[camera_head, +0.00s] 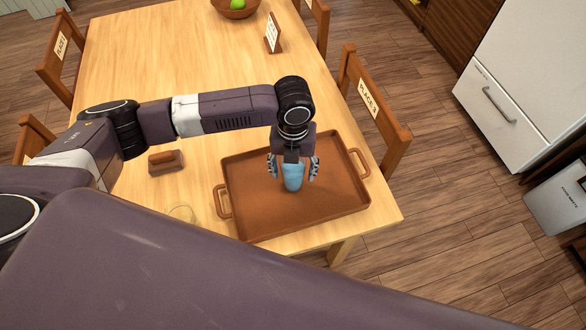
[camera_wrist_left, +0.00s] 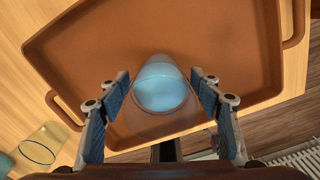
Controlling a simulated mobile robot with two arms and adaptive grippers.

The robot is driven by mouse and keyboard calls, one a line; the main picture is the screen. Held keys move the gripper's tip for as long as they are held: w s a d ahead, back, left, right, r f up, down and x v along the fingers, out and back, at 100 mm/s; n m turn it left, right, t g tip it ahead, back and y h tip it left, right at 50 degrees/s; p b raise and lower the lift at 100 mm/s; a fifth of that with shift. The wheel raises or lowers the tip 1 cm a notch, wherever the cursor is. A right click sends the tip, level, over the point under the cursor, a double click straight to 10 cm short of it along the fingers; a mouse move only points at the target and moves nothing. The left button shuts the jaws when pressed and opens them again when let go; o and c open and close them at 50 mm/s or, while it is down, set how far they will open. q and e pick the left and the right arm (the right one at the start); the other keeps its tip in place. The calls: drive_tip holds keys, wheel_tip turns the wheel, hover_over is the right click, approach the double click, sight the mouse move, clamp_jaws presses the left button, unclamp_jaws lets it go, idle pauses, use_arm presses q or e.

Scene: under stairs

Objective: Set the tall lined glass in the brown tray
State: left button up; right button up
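The brown tray (camera_head: 250,215) lies on the table; its floor also fills much of the left wrist view (camera_wrist_left: 100,40). A clear glass with a blue part (camera_head: 293,178) is in the tray, seemingly standing on its floor, and shows between the fingers in the left wrist view (camera_wrist_left: 160,88). My left gripper (camera_head: 293,172) points down over it, its fingers open on either side with small gaps. A second clear glass (camera_head: 182,214) stands on the table left of the tray; the left wrist view shows a dark ring on it (camera_wrist_left: 38,150). My right gripper is not seen.
A small brown block-like object (camera_head: 166,162) lies on the table left of the tray. A bowl with green fruit (camera_head: 236,6) and a place sign (camera_head: 272,33) stand farther back. Chairs line the table. The tray floor around the glass is clear.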

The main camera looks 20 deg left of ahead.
use_arm(q)
wheel_tip(320, 180, up, 12)
drive_tip(key=b, duration=0.1)
drive_tip(key=shift+r, duration=0.2)
idle(0.4)
idle(0.5)
